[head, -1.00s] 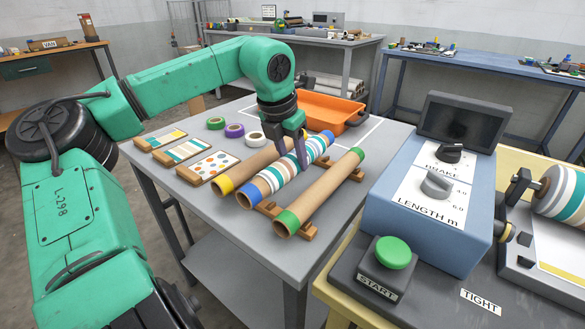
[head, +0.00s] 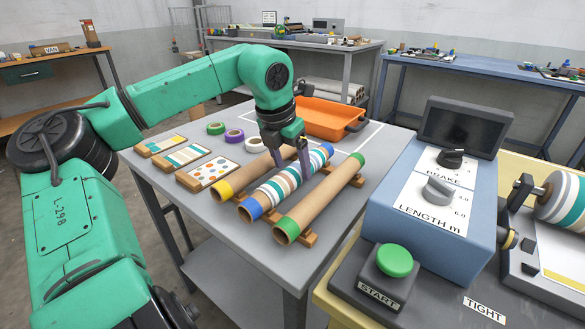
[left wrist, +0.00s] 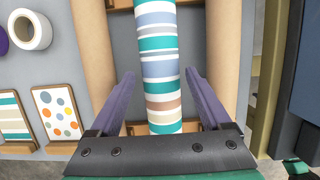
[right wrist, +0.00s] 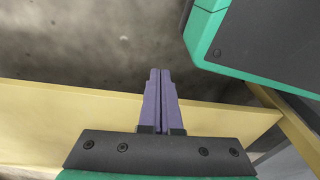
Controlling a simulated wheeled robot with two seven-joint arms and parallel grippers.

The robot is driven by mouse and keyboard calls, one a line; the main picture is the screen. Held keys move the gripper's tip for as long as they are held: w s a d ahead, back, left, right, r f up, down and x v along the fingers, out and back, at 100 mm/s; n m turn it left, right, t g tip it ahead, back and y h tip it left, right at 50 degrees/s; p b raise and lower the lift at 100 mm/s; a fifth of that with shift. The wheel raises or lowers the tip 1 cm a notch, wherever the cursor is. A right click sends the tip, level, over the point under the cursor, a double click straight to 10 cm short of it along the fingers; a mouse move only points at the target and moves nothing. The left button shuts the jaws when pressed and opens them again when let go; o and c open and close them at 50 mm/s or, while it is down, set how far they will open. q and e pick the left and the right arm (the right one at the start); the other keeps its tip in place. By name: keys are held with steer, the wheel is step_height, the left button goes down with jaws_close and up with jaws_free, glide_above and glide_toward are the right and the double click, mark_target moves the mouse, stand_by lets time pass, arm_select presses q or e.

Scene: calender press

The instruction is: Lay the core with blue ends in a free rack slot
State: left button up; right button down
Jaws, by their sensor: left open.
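The core with blue ends (head: 285,186), wrapped in teal, white, grey and tan stripes, lies in the middle of the wooden rack (head: 309,238). It sits between a plain core with yellow ends (head: 250,173) and a plain core with green ends (head: 321,198). My left gripper (head: 295,158) is open above it, its fingers apart on either side. The left wrist view shows gaps between the fingers and the striped core (left wrist: 158,60); its blue ends are out of that view. My right gripper (right wrist: 160,75) is shut and empty in the right wrist view.
Sample cards (head: 208,172) and tape rolls (head: 234,136) lie left of the rack. An orange tray (head: 330,117) stands behind it. The blue control box (head: 425,205) and green start button (head: 394,260) stand close on the right. The grey table's front left is clear.

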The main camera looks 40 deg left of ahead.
arm_select(q)
steer(key=p+v, duration=0.1)
steer(key=v, duration=0.9)
steer(key=shift+r, duration=0.2)
arm_select(e)
steer(key=s+f, duration=0.2)
steer(key=s, duration=0.1)
steer(key=shift+d, duration=0.4)
arm_select(q)
steer(key=shift+s, duration=0.1)
